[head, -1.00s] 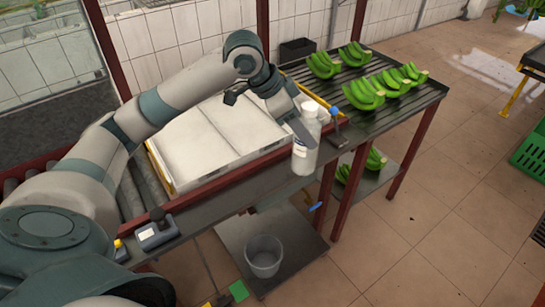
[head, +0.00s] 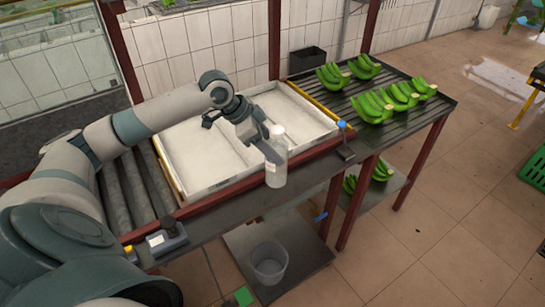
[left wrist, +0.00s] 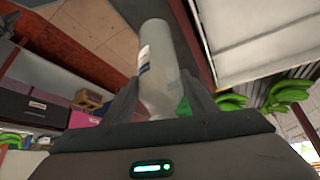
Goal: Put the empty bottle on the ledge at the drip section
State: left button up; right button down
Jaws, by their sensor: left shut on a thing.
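A white bottle (head: 277,160) with a pale cap stands upright at the front ledge (head: 220,205) of the table in the head view. My left gripper (head: 272,150) is shut on it from behind and the left. In the left wrist view the bottle (left wrist: 157,65) lies between the two fingers (left wrist: 160,100), with part of a label showing. I cannot tell whether its base touches the ledge. The slatted drip section (head: 355,95) is at the back right, with several green banana bunches on it. My right gripper is not in view.
A white two-part tray (head: 215,172) lies behind the ledge. A blue-topped tool (head: 343,140) stands on the ledge right of the bottle. A grey device (head: 165,238) sits at the ledge's left. A clear bucket (head: 268,262) stands on the low shelf.

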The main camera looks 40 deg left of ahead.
pick_arm(q)
jog(key=shift+f, duration=0.1)
notch_tip(320, 180, down, 4)
jog(key=shift+r+p, duration=0.1)
jog(key=shift+p, duration=0.75)
jog(key=o, duration=1.4)
jog(key=shift+b+v, duration=1.65)
jog(key=shift+v, duration=4.4)
